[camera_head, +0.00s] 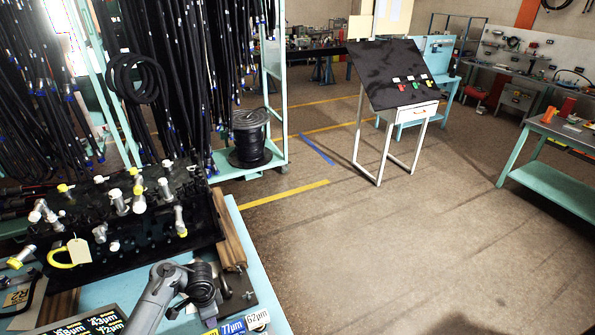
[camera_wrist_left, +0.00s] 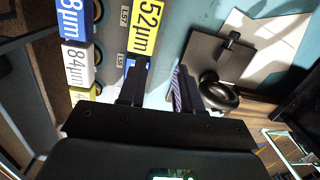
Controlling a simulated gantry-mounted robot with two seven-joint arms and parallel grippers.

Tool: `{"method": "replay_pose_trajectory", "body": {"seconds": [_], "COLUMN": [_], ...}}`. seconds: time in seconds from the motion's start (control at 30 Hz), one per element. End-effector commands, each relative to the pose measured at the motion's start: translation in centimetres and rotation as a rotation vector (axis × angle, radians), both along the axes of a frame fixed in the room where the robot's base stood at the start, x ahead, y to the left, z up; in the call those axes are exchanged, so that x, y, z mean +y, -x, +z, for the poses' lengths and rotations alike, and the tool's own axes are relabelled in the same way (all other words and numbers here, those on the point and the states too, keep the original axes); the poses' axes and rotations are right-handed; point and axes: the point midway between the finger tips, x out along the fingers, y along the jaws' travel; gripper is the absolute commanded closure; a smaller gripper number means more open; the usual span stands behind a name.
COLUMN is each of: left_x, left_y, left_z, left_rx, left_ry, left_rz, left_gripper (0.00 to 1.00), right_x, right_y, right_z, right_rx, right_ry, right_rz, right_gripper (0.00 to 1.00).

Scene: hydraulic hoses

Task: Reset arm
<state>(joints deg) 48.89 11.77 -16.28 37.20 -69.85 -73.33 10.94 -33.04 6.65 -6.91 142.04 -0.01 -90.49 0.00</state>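My left gripper (camera_wrist_left: 158,80) shows in the left wrist view with its two dark fingers apart. I see no object held between them. Beyond the fingers lies a pale blue bench top (camera_wrist_left: 175,40). A black ring-shaped part (camera_wrist_left: 219,92) sits right of the right finger. In the head view a grey jointed metal piece (camera_head: 155,297) rises at the bottom; I cannot tell whether it is my arm. My right gripper is not in view.
A black block with several pale fittings (camera_head: 120,225) stands on the blue bench (camera_head: 245,240) at left. Black hoses (camera_head: 170,75) hang on a rack behind it, near a hose spool (camera_head: 248,140). A slanted black panel stand (camera_head: 392,75) is further back. The floor right of the bench is clear.

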Motion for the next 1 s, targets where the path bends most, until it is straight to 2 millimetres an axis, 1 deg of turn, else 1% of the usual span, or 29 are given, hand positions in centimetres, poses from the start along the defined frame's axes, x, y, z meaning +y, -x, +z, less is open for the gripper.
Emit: {"method": "replay_pose_trajectory", "body": {"seconds": [0.03, 0.17, 0.2, 0.27, 0.3, 0.37, 0.4, 0.5, 0.6, 0.67, 0.7, 0.73, 0.87, 1.0], "left_x": [2.0, 7.0, 8.8, 11.5, 13.4, 16.3, 18.1, 22.2, 25.9, 28.0, 29.4, 28.4, 27.5, 26.2], "left_y": [0.2, 0.5, 0.7, 1.0, 1.3, 1.8, 2.1, 3.1, 4.1, 4.8, 5.2, 5.2, 5.4, 6.2], "left_z": [-0.1, 0.1, 0.3, 0.6, 0.8, 1.2, 1.5, 2.4, 3.3, 3.8, 4.2, 3.2, 1.7, 0.2], "left_rx": [0.004, 0.004, 0.005, 0.004, 0.004, 0.005, 0.004, 0.004, 0.004, 0.003, 0.004, -0.005, -0.055, -0.115], "left_ry": [-0.018, -0.063, -0.078, -0.103, -0.12, -0.146, -0.162, -0.2, -0.235, -0.255, -0.269, -0.277, -0.32, -0.362], "left_rz": [0.02, 0.072, 0.089, 0.118, 0.137, 0.167, 0.186, 0.23, 0.27, 0.293, 0.308, 0.296, 0.292, 0.291], "left_gripper": [0.66, 0.66, 0.66, 0.66, 0.66, 0.66, 0.66, 0.66, 0.66, 0.66, 0.66, 0.66, 0.66, 0.66], "right_x": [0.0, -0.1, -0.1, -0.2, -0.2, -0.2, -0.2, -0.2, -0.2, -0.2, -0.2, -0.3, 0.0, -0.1], "right_y": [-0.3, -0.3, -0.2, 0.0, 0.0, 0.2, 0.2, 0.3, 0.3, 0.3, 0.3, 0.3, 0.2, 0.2], "right_z": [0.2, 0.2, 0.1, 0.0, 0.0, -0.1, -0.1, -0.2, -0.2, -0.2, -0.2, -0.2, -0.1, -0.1], "right_rx": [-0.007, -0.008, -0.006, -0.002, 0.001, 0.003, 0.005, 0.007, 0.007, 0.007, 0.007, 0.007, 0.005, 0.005], "right_ry": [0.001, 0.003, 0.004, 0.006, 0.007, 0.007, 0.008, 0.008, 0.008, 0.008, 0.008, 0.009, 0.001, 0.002], "right_rz": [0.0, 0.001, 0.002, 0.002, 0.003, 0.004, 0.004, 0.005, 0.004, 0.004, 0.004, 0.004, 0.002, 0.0], "right_gripper": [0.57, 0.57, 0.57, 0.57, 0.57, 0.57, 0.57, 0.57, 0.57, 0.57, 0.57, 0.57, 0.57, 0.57]}}
